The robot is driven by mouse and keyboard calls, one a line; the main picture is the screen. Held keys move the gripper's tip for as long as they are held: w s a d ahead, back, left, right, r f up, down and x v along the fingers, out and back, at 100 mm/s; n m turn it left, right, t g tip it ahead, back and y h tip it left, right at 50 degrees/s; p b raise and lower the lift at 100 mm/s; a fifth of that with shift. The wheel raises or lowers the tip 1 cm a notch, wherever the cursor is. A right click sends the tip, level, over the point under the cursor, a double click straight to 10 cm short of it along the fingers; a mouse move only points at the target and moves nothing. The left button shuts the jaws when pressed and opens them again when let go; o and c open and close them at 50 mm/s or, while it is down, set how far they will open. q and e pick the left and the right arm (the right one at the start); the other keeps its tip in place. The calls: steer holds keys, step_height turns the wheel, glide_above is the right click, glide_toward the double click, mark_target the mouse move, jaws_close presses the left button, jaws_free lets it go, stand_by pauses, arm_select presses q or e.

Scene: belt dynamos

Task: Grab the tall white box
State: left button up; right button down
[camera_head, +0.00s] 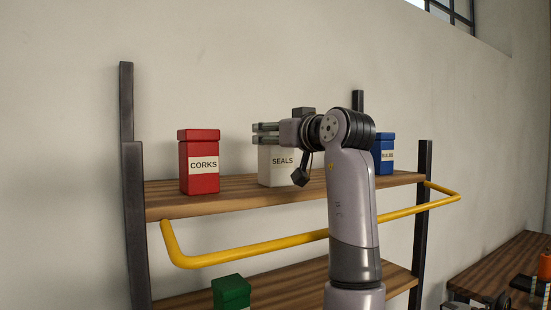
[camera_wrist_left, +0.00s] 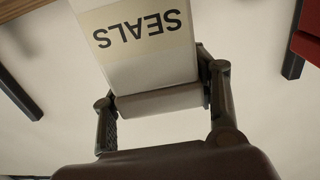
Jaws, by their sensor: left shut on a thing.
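The tall white box (camera_head: 275,168), labelled SEALS, stands on the upper wooden shelf, with its right side partly hidden by my left arm. My left gripper (camera_head: 264,134) is level with the top of the box. In the left wrist view, the white box (camera_wrist_left: 135,62) shows upside down, with its lid between the two dark fingers of the gripper (camera_wrist_left: 158,88). The left gripper is shut on the box near its lid.
A red CORKS box (camera_head: 203,165) stands left of the white box, and a blue box (camera_head: 384,160) stands to the right, partly behind my arm. A yellow rail (camera_head: 262,254) runs in front of the shelf. A green box (camera_head: 231,291) sits below.

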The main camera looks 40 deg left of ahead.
arm_select(q)
jaws_close()
steer(key=shift+r, duration=0.1)
